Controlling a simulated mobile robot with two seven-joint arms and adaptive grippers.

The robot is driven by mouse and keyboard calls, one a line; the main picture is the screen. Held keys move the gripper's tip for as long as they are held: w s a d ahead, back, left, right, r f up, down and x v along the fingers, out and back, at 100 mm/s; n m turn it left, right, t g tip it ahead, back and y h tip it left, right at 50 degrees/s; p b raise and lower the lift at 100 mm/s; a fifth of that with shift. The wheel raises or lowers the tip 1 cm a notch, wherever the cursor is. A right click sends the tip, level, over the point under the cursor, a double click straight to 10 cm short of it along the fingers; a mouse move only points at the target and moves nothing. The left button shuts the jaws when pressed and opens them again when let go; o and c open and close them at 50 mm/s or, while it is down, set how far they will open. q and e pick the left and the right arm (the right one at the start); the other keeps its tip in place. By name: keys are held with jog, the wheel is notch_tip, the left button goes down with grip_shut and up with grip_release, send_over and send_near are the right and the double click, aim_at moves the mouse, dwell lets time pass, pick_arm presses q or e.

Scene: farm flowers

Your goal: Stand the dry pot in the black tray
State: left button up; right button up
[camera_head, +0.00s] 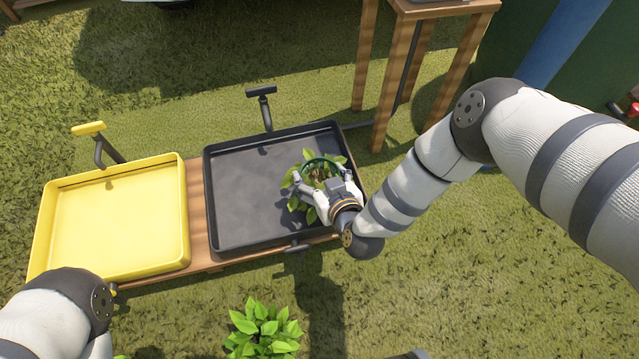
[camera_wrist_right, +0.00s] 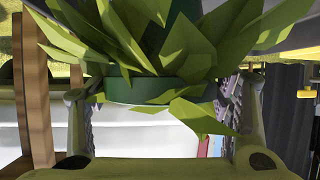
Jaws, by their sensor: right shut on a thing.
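My right gripper (camera_head: 318,186) is over the right part of the black tray (camera_head: 245,195) in the head view. It is shut on a green pot (camera_head: 322,160) with a leafy plant, and the leaves hide much of the pot. In the right wrist view the pot's green rim (camera_wrist_right: 155,90) sits between the two fingers of the gripper (camera_wrist_right: 155,108). I cannot tell whether the pot's base touches the tray floor. My left arm shows at the lower left of the head view, but its gripper is out of the picture.
A yellow tray (camera_head: 120,215) stands left of the black tray on a wooden bench (camera_head: 197,215). Another leafy plant (camera_head: 262,328) is at the bottom. A wooden table (camera_head: 445,8) stands behind on the right. The black tray's left part is bare.

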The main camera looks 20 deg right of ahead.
aim_at(322, 183)
jog(key=f, duration=0.1)
jog(key=f+b, duration=0.2)
jog(key=f, duration=0.1)
jog(key=shift+w+d, duration=0.3)
jog(key=shift+w, duration=0.05)
jog(key=shift+f, duration=0.1)
jog(key=o, duration=1.4)
